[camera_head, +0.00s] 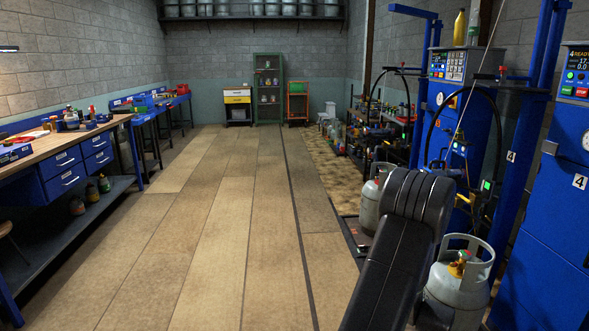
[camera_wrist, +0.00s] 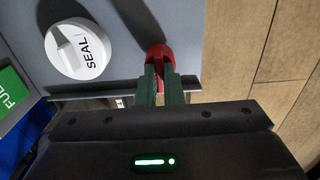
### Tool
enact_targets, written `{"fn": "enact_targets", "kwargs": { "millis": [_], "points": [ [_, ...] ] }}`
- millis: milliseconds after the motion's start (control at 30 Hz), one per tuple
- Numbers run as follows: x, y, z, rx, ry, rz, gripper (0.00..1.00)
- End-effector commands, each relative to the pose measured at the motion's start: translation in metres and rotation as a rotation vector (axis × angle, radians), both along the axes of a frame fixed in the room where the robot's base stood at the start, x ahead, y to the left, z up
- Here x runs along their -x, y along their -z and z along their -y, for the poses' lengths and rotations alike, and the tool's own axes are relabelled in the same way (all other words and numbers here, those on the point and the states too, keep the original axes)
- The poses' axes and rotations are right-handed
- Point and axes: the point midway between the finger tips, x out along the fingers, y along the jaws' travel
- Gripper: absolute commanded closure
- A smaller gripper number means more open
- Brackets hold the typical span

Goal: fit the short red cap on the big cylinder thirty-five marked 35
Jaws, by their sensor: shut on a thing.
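My gripper (camera_wrist: 160,78) shows in the wrist view with its two green fingers shut on a small red cap (camera_wrist: 160,53). The cap is over or against a grey surface; I cannot tell whether it touches it. In the head view a big grey cylinder (camera_head: 455,290) with a collar and a brass valve stands at the lower right, partly behind my black arm. A second grey cylinder (camera_head: 369,208) stands behind the arm. I cannot read a 35 on either. My gripper is hidden in the head view.
In the wrist view a white round SEAL piece (camera_wrist: 78,48) and a green label (camera_wrist: 12,88) are on the grey surface (camera_wrist: 110,15). In the head view, blue scale cabinets (camera_head: 545,215) line the right and a workbench (camera_head: 65,150) the left. The middle floor is clear.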

Motion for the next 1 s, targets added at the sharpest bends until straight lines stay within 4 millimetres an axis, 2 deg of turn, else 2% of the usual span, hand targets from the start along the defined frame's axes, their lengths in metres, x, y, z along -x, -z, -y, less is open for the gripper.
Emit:
{"fn": "enact_targets", "kwargs": {
  "millis": [433,800,933,1000],
  "points": [
    [0.0,-0.024,0.0,0.0,0.0,0.0,1.0],
    [0.0,-0.026,-0.001,-0.001,0.0,-0.001,1.0],
    [-0.007,-0.025,-0.008,-0.001,-0.001,-0.001,1.0],
    [-0.017,-0.025,-0.019,-0.001,0.0,-0.001,1.0]
  ]
}}
